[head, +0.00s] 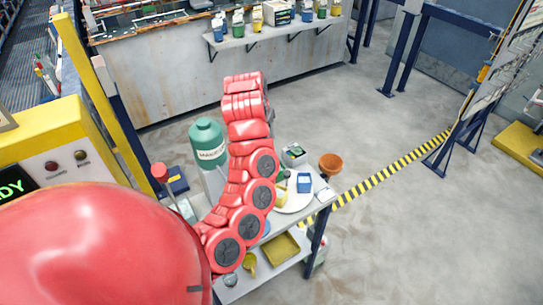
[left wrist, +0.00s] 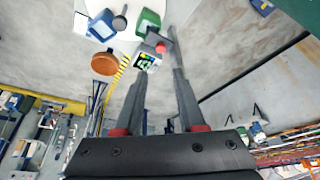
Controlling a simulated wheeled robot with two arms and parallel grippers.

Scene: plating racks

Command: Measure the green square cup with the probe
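The green square cup (left wrist: 148,20) stands on a white round plate (head: 296,202); in the head view only a sliver of it shows beside my red arm. A small meter with a lit screen (left wrist: 147,62) stands near it, and its white box also shows in the head view (head: 294,154). A small dark piece with a red end (left wrist: 160,46) lies between cup and meter; I cannot tell whether it is the probe. My left gripper (left wrist: 156,58) points toward these things with its fingers apart and nothing clearly between them. My right gripper is not in view.
A blue square cup (head: 304,182) stands on the plate. A green bottle (head: 207,145) stands left of my arm. A yellow tray (head: 281,249) is on the lower shelf. Open floor lies right.

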